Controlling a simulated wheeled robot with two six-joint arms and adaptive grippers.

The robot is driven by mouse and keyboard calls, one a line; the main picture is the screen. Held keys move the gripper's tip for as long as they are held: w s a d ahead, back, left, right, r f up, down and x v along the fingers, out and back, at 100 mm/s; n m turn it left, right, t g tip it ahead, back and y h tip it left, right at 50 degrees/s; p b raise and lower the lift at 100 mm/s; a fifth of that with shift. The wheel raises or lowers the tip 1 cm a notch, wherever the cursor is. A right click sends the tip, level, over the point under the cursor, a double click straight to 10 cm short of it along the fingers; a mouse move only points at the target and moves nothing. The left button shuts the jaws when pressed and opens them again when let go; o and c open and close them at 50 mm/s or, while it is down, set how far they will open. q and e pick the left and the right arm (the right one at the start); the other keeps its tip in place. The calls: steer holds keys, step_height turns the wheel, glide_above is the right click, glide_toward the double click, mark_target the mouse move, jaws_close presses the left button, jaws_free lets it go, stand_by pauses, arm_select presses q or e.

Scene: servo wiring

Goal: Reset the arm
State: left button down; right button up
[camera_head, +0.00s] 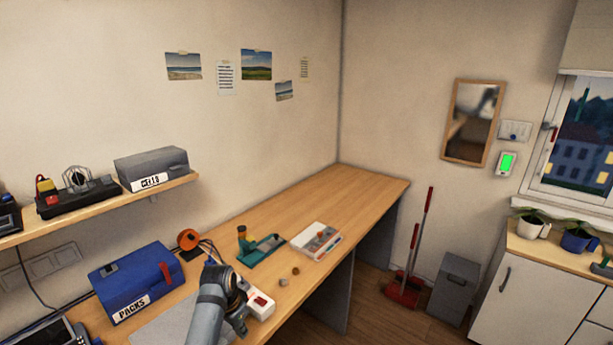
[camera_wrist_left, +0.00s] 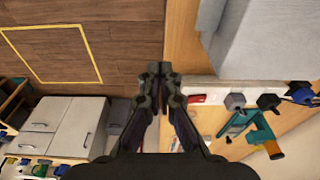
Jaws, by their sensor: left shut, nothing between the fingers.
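My left arm (camera_head: 208,308) reaches in from the bottom of the head view, over the front of the wooden workbench (camera_head: 345,190). In the left wrist view my left gripper (camera_wrist_left: 157,70) is shut, with its dark fingers together and nothing between them. It hangs clear near the bench edge, with the floor behind it to the left. A white box with a red top (camera_head: 261,303) sits just right of the arm in the head view. A teal fixture (camera_head: 262,249) stands farther back; it also shows in the left wrist view (camera_wrist_left: 240,125). My right gripper is not in view.
A blue PACKS box (camera_head: 135,282), an orange spool (camera_head: 188,239) with wires and a pale tray (camera_head: 307,243) stand on the bench. Small loose parts (camera_head: 284,282) lie near the front edge. A grey mat (camera_head: 165,325) lies front left. The far right bench end is clear.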

arm_select(q)
steer(key=s+a+f+n, duration=0.2)
steer(key=s+a+f, duration=0.1)
steer(key=s+f, duration=0.15)
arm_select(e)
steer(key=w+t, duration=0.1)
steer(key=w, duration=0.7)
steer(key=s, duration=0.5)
arm_select(q)
steer(key=s+a+r+n+t+y, duration=0.1)
steer(key=s+a+r+n, duration=0.1)
steer(key=s, duration=0.8)
steer(key=s+a+r+n+t+y, duration=0.1)
steer(key=s+r+n, duration=0.15)
steer(key=s, duration=0.75)
step_height(320, 180, down, 28)
steer(key=s+a+f+g+b, duration=0.1)
steer(key=a+b, duration=0.2)
steer(key=b, duration=0.2)
steer(key=s+a+f+g+b, duration=0.1)
steer(key=s+f+b, duration=0.3)
steer(key=s+f, duration=1.5)
step_height(320, 180, down, 3)
steer(key=shift+s+f, duration=0.15)
steer(key=shift+s, duration=0.1)
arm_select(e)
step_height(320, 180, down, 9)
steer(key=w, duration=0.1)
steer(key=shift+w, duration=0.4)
